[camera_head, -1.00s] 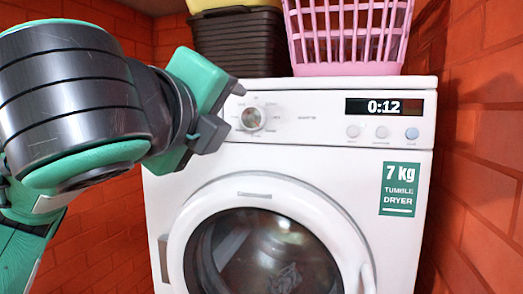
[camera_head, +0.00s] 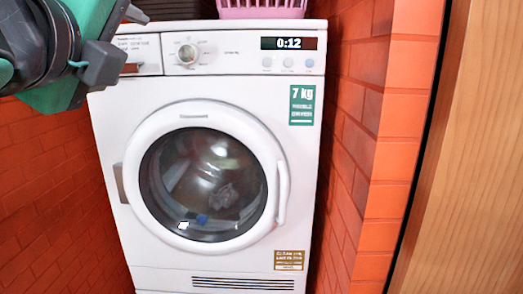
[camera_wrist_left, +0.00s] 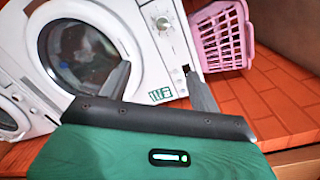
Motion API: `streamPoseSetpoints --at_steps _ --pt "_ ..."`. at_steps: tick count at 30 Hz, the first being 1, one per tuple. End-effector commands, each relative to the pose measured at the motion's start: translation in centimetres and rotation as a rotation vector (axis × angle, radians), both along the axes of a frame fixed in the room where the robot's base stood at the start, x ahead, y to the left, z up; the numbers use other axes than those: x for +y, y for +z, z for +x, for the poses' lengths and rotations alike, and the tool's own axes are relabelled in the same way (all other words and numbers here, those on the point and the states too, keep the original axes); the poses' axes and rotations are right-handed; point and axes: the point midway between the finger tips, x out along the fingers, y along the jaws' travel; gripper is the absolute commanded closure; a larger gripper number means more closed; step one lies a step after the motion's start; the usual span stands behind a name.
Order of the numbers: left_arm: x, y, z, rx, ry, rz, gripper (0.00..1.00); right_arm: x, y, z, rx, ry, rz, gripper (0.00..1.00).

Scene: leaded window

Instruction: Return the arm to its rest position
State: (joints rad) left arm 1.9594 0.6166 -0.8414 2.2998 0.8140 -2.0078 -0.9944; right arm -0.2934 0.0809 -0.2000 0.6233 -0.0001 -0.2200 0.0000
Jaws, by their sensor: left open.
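My left gripper (camera_head: 118,40) is at the upper left of the head view, in front of the dryer's upper left corner and left of its dial (camera_head: 187,53). Its jaws are apart and nothing shows between them. In the left wrist view the two fingers (camera_wrist_left: 158,85) spread in front of the white dryer (camera_wrist_left: 146,50), with empty space between them. The white tumble dryer (camera_head: 104,130) stands with its round door (camera_head: 205,185) closed. Its display (camera_head: 289,44) reads 0:12. My right gripper is out of view.
A pink basket (camera_head: 262,10) and a dark crate (camera_head: 170,9) stand on the dryer. Orange brick walls (camera_head: 385,150) flank it, and a wooden panel (camera_head: 470,150) rises at the right. Another white round-door front (camera_wrist_left: 14,122) shows at the wrist view's left edge.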

Motion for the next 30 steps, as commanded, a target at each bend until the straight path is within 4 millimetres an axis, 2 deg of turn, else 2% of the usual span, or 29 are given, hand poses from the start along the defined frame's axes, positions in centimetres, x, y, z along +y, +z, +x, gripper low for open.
streamPoseSetpoints --at_steps 2,8,17,23,30 --pt "-0.2 -0.5 0.4 0.012 -0.006 -0.009 0.37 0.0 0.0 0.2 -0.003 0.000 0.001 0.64" --pt "-0.6 -2.0 1.6 0.039 -0.025 -0.051 0.37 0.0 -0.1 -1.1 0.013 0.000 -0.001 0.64" --pt "-1.5 -5.7 4.0 0.107 -0.061 -0.142 0.37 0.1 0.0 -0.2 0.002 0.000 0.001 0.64" --pt "-2.4 -10.2 6.3 0.194 -0.089 -0.259 0.37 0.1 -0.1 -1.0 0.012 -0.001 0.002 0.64" --pt "-3.4 -17.5 8.9 0.324 -0.102 -0.460 0.37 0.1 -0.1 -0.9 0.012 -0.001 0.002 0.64"
